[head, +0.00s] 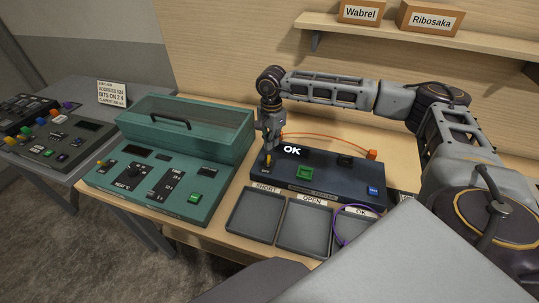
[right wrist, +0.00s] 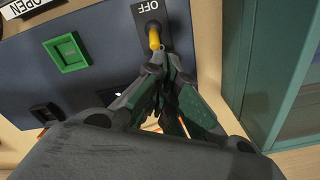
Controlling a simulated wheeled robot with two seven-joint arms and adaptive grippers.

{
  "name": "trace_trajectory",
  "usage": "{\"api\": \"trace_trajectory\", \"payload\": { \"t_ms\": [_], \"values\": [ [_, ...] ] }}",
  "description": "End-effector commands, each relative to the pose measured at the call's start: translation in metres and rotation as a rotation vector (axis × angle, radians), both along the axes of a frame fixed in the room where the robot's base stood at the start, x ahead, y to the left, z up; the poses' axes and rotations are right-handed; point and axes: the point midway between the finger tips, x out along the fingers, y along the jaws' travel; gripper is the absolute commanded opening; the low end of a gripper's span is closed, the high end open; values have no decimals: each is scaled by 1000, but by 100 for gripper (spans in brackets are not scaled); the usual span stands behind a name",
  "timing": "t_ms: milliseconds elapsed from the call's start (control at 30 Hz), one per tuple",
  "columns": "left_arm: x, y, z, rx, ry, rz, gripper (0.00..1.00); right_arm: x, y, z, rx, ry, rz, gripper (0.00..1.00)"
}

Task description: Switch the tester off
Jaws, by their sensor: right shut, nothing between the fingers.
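The tester (head: 330,183) is a dark blue box on the bench. Its display (head: 291,150) reads OK. A yellow-tipped toggle switch (head: 268,161) stands at its left end; it also shows in the right wrist view (right wrist: 154,38), beside a plate marked OFF (right wrist: 147,9). The lever points toward my gripper's side, away from the OFF lettering. My right gripper (head: 269,147) is shut and empty, its tips (right wrist: 166,62) right beside the lever; whether they touch it I cannot tell. My left gripper is not in view.
A green button (head: 304,174) and a blue button (head: 373,190) sit on the tester. An orange cable (head: 325,138) arcs behind it. Trays (head: 254,224) lie in front; a purple cable (head: 337,224) is in the OK one. A teal console (head: 150,205) stands close on the left.

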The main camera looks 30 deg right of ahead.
Motion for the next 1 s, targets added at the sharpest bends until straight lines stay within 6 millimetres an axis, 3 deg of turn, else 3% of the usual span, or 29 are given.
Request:
{"api": "trace_trajectory", "payload": {
  "t_ms": [1000],
  "values": [
    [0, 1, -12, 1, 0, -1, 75, 0, 0, -15, 0, 1, 0, 0]
  ]
}}
